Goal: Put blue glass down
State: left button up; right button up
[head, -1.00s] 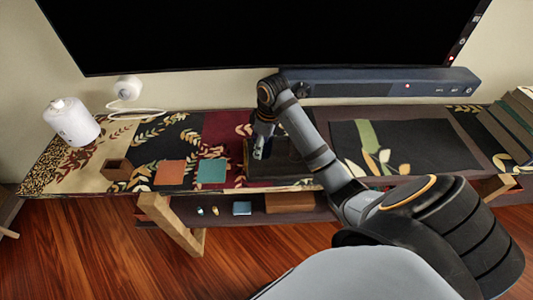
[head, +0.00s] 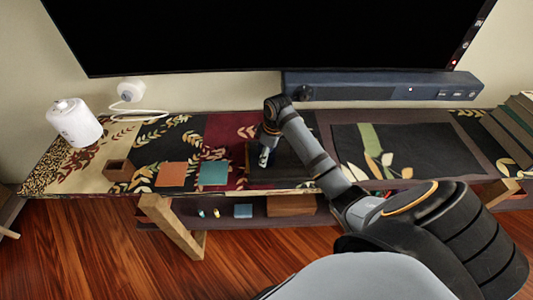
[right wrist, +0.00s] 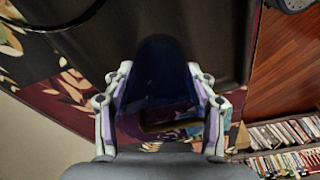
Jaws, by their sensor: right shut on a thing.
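My right gripper (head: 267,150) is over the patterned tabletop (head: 224,144), near a dark rectangular mat or tray (head: 290,170) in front of the soundbar. In the right wrist view, my right gripper (right wrist: 161,92) is shut on the dark blue glass (right wrist: 163,65), with one finger on each side of it. Only a small bluish part of the glass (head: 264,160) shows below the gripper in the head view. I cannot tell whether its base touches the surface. My left gripper is not in view.
A soundbar (head: 380,86) and large screen (head: 260,30) stand behind. Orange (head: 172,174) and teal (head: 213,173) squares and a small brown box (head: 119,170) lie left of the gripper. A white canister (head: 75,123) stands far left, books (head: 512,130) far right.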

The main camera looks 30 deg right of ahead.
jog(key=o, duration=1.3)
jog(key=r, duration=0.4)
jog(key=s+r+p, duration=0.1)
jog(key=r, duration=0.3)
jog(key=d+r, duration=0.1)
jog(key=r, duration=0.3)
jog(key=shift+s+r+p, duration=0.1)
jog(key=shift+s+p, duration=0.15)
jog(key=shift+p, duration=0.15)
